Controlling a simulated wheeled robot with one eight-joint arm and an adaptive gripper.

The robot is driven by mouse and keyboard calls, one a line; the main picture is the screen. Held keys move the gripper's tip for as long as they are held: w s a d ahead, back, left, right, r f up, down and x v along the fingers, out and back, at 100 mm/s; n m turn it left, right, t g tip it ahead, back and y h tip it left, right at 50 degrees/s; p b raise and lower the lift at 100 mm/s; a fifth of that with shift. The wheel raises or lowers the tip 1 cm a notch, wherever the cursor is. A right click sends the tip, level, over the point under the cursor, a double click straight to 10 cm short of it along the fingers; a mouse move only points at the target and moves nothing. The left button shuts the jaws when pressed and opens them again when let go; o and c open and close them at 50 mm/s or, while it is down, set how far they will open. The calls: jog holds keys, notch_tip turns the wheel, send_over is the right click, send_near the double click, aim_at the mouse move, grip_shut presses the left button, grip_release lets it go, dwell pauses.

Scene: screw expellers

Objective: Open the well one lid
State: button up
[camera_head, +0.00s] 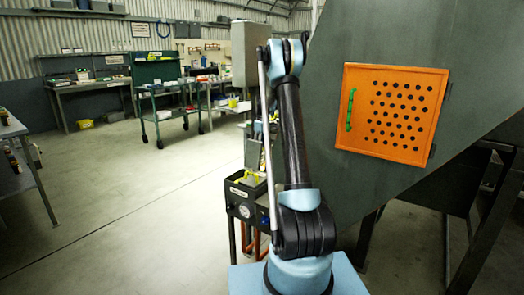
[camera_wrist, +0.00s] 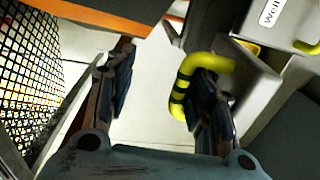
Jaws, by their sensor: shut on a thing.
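In the wrist view, a yellow curved handle (camera_wrist: 186,92) with black bands lies against the inner side of the right finger of my gripper (camera_wrist: 163,72). A pale grey box (camera_wrist: 245,85) stands right of the handle. A label reading "Well" (camera_wrist: 271,12) is at the top right, its rest cut off. In the head view, a grey box with a yellow handle (camera_head: 249,178) sits beside my arm; my gripper is hidden there.
An orange perforated door (camera_head: 395,112) with a green handle (camera_head: 350,110) is on the green machine housing (camera_head: 330,190) at the right. A black wire mesh (camera_wrist: 30,85) is close on the left in the wrist view. Open floor (camera_head: 130,210) lies left of my arm.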

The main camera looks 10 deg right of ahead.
jog(key=shift+w+r, duration=0.1)
jog(key=shift+r, duration=0.15)
notch_tip(320, 180, up, 12)
jog(key=shift+w+d+f, duration=0.15)
jog(key=shift+w+d, duration=0.1)
dwell(0.4)
